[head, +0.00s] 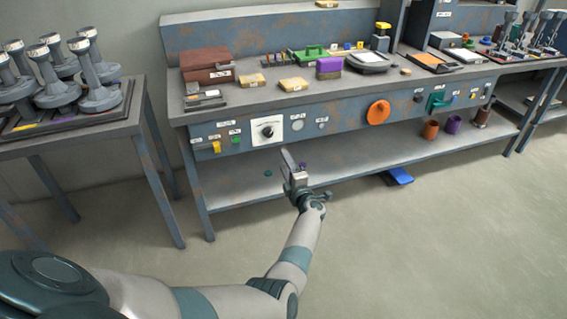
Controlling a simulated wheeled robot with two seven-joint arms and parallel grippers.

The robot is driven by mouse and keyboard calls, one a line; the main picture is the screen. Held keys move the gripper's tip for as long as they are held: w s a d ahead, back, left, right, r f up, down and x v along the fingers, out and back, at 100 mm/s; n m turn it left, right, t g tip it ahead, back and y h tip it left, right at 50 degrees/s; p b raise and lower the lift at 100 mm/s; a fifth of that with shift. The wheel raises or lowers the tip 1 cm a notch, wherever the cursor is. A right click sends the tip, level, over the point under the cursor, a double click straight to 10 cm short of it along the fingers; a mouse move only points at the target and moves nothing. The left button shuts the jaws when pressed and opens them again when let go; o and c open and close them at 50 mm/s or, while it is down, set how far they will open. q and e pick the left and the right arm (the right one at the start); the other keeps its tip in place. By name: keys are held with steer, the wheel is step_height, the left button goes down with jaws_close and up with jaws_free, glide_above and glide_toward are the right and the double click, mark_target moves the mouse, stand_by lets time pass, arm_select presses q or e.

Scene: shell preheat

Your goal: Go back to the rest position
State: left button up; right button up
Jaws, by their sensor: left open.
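My left gripper (292,170) is at the end of my left arm, which reaches in from the lower left. It is open and appears empty, in front of the long grey workbench (375,92) and below the white dial plate (267,132) on its front. The exact gap between gripper and bench is hard to tell. My right gripper does not show in the head view.
A side table (75,145) with several metal shell-like pieces (97,95) stands at the left. The bench's front has an orange knob (378,112); cups (453,124) stand on its lower shelf. A blue object (398,176) lies below. Floor (430,250) at the right is clear.

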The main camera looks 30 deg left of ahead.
arm_select(q)
steer(key=shift+d, duration=0.1)
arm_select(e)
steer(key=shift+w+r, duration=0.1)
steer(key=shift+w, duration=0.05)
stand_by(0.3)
arm_select(q)
steer(key=shift+s+f, duration=0.1)
steer(key=s+d+f+m+t+h+p, duration=0.2)
steer(key=s+d+f+m+h+p, duration=0.2)
steer(key=s+d+f+m+h, duration=1.1)
steer(key=s+d+f+m+g+p, duration=0.1)
steer(key=s+f+m, duration=0.4)
steer(key=s, duration=0.7)
steer(key=s+d+f+m+g+p, duration=0.1)
steer(key=s+d+f+m+g, duration=0.3)
steer(key=s+f, duration=0.4)
steer(key=s+d+f+m+g+p, duration=0.1)
steer(key=s+d+f+m+g, duration=0.2)
steer(key=s, duration=1.2)
step_height(320, 180, down, 3)
steer(key=m, duration=0.3)
steer(key=shift+s+f, duration=0.2)
steer(key=shift+s, duration=0.1)
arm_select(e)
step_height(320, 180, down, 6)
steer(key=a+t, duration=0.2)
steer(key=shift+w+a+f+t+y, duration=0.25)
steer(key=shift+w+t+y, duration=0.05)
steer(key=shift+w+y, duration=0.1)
